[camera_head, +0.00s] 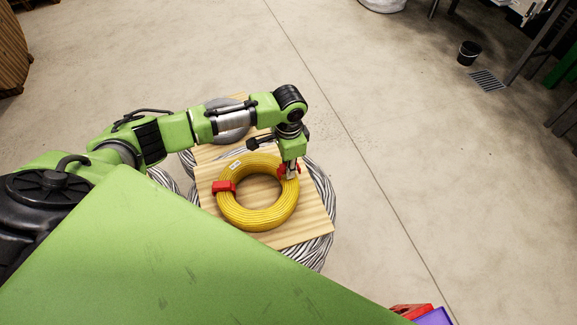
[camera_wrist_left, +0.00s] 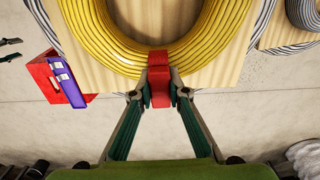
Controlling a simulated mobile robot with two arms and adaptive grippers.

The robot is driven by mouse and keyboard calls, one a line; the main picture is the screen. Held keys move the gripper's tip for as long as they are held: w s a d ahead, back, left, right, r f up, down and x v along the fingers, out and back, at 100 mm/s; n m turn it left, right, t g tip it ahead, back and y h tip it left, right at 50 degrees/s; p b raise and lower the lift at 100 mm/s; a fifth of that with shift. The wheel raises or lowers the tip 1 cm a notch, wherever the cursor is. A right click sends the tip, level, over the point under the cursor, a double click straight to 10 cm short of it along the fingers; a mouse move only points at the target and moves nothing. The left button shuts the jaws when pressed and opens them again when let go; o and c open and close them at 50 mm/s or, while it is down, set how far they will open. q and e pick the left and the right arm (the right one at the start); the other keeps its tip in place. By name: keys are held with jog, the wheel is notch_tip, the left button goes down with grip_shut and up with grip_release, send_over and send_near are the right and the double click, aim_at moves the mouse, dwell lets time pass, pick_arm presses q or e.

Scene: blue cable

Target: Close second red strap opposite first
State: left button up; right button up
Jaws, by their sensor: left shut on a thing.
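A yellow cable coil (camera_head: 257,216) lies flat on a wooden board. A first red strap (camera_head: 223,187) wraps around its left side. A second red strap (camera_head: 282,170) is at the coil's upper right side, roughly opposite the first, partly hidden by my left gripper (camera_head: 290,173). In the left wrist view, this second strap (camera_wrist_left: 159,72) wraps over the near edge of the coil (camera_wrist_left: 112,45). My left gripper (camera_wrist_left: 159,96) is shut on the strap, one finger on each side. Whether the strap's ends are joined cannot be told. My right gripper is not in view.
The wooden board (camera_head: 312,226) rests on grey cable coils (camera_head: 327,190). Another grey coil (camera_head: 232,133) lies behind, under my left arm. A red and purple box (camera_wrist_left: 62,78) stands on the floor. A black bucket (camera_head: 469,53) is far right.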

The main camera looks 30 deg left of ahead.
pick_arm(q)
jog(key=shift+r, duration=0.15)
jog(key=shift+f, duration=0.2)
dwell(0.3)
jog(key=shift+f, duration=0.55)
jog(key=shift+r, duration=0.3)
jog(key=shift+r, duration=0.35)
jog(key=shift+f, duration=0.45)
dwell(0.9)
